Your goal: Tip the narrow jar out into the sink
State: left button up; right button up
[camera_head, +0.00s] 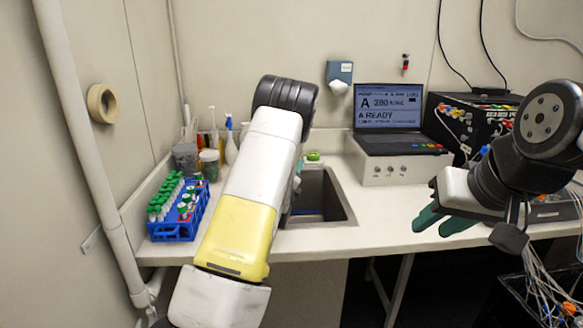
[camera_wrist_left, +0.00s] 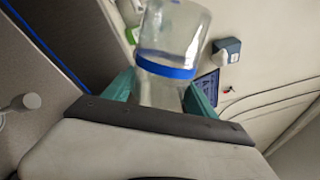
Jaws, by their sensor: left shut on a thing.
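In the left wrist view a clear jar (camera_wrist_left: 172,35) with a blue band sits between the teal fingers of my left gripper (camera_wrist_left: 163,92). The gripper is shut on it below the band. The jar's far end is cut off by the frame's top edge, and I cannot tell its tilt or contents. In the head view my left arm hides the jar and most of this gripper. The sink (camera_head: 335,205) is a dark basin in the counter, partly behind that arm. My right gripper (camera_head: 443,221) is open and empty at the counter's right front.
A blue rack (camera_head: 175,228) with several green-capped tubes stands left of my left arm. Bottles and cups (camera_head: 208,160) stand behind it. A laptop (camera_head: 390,115) on a white box and a black device (camera_head: 465,115) stand right of the sink. The counter (camera_head: 385,205) right of the sink is clear.

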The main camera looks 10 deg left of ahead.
pick_arm(q)
jog(key=n, duration=0.2)
jog(key=r+n, duration=0.1)
jog(key=n, duration=0.1)
jog(key=r+n, duration=0.1)
jog(key=n, duration=0.1)
jog(key=shift+d+r+n, duration=0.25)
jog(key=shift+n, duration=0.15)
jog(key=n, duration=0.2)
jog(key=r+n, duration=0.1)
jog(key=n, duration=0.1)
jog(key=a+r+n, duration=0.1)
jog(key=n, duration=0.1)
jog(key=shift+r+n, duration=0.15)
jog(key=shift+n, duration=0.15)
jog(key=n, duration=0.1)
jog(key=a+n, duration=0.1)
jog(key=n, duration=0.3)
jog(key=shift+a+r, duration=0.25)
jog(key=shift+r, duration=0.15)
jog(key=n, duration=0.2)
jog(key=a+n, duration=0.1)
jog(key=n, duration=0.2)
jog(key=shift+a+r+n, duration=0.25)
jog(key=shift+r+n, duration=0.05)
jog(key=shift+r, duration=0.05)
jog(key=shift+s, duration=0.1)
